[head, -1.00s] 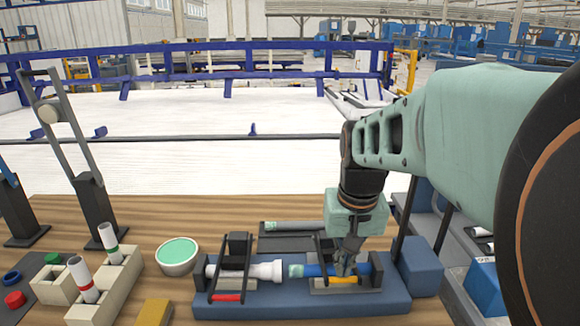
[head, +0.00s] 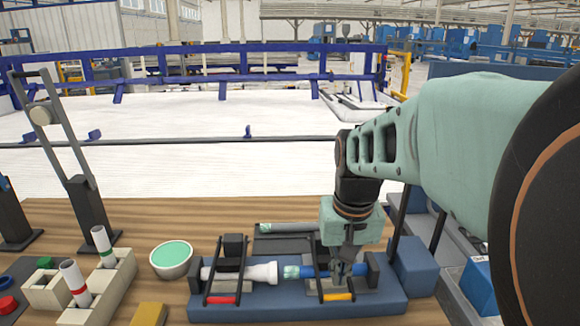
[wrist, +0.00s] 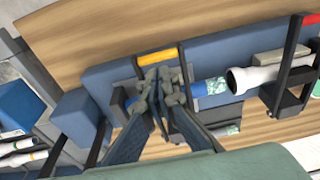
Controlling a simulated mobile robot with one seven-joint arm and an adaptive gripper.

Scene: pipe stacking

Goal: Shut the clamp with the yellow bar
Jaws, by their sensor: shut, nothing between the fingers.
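The clamp with the yellow bar (head: 339,297) is on the right half of the blue fixture (head: 290,312). Its dark frame lies down across the blue pipe (head: 306,271), with the bar low at the front, level with the other clamp's red bar. In the wrist view, the yellow bar (wrist: 158,58) shows just beyond the fingertips. My gripper (head: 342,275) is shut and empty, pointing down over the blue pipe beside this clamp. Its shut fingers (wrist: 160,95) hide part of the clamp frame and pipe in the wrist view; I cannot tell whether they touch.
The clamp with the red bar (head: 222,300) lies across the white pipe (head: 250,272), whose end faces the blue pipe. A green bowl (head: 172,258), a cream rack (head: 112,287) with pipes and a yellow block (head: 149,314) stand to the left. A blue block (head: 413,266) is at the fixture's right end.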

